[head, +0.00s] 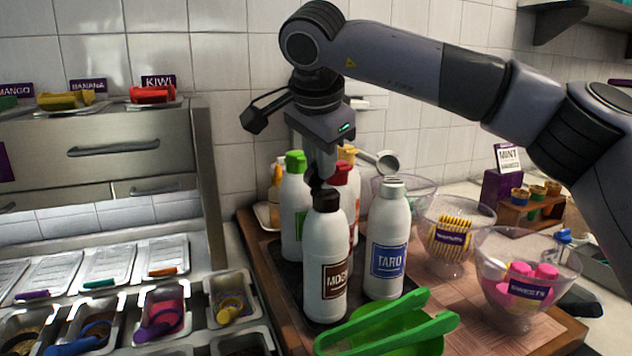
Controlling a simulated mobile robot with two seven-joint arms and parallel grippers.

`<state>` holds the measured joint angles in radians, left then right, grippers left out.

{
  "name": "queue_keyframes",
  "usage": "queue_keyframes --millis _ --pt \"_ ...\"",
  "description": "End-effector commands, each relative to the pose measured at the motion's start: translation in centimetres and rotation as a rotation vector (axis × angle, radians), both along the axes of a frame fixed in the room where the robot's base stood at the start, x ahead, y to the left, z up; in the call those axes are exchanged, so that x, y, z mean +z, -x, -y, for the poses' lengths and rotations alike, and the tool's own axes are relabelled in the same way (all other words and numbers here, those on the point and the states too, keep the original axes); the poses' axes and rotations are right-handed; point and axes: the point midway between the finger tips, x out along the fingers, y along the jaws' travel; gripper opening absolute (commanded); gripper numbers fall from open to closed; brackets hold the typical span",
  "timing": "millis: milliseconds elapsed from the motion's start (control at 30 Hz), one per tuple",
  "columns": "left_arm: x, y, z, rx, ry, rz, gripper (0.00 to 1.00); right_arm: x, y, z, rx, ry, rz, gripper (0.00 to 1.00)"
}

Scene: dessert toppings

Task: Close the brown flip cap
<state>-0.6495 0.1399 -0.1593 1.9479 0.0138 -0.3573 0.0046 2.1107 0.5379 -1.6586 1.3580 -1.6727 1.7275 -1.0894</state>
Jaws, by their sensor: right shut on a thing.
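The white bottle labelled in brown (326,262), its lettering starting "MO", stands upright near the front of the bottle group. Its brown flip cap (326,201) is on top, and a dark piece of it reaches up between my fingers. My right gripper (321,176) comes down from above and is shut on this upper part of the cap. The fingers hide part of the lid, so I cannot tell its exact angle. My left gripper is not in view.
A white bottle labelled TARO (388,245) stands close on the right. A green-capped bottle (293,212) and a red-capped bottle (345,180) stand close behind. Green tongs (400,335) lie in front over a green bowl. Glass bowls, including sweets (528,290), stand right.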

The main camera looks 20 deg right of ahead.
Motion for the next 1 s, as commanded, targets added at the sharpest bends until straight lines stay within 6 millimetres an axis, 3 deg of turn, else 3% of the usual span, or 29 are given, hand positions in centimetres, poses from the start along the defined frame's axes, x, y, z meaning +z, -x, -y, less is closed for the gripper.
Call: queue_keyframes --millis 33,100,867,900,967,1000 --pt "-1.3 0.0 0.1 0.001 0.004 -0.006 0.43 -0.7 0.2 0.0 0.003 -0.010 0.026 0.00" --pt "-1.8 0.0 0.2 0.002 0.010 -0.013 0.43 -0.7 0.4 0.1 0.001 -0.022 0.060 0.00" --pt "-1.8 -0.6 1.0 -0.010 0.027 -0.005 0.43 -0.2 0.8 0.2 0.002 -0.056 0.156 0.00" --pt "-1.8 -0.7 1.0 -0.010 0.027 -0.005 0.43 -0.2 0.8 0.2 0.002 -0.056 0.156 0.20" --pt "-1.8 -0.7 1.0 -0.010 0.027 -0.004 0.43 -0.2 0.8 0.2 0.002 -0.055 0.156 0.40" --pt "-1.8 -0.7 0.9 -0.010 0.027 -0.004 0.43 -0.2 0.8 0.2 0.002 -0.055 0.156 0.43"
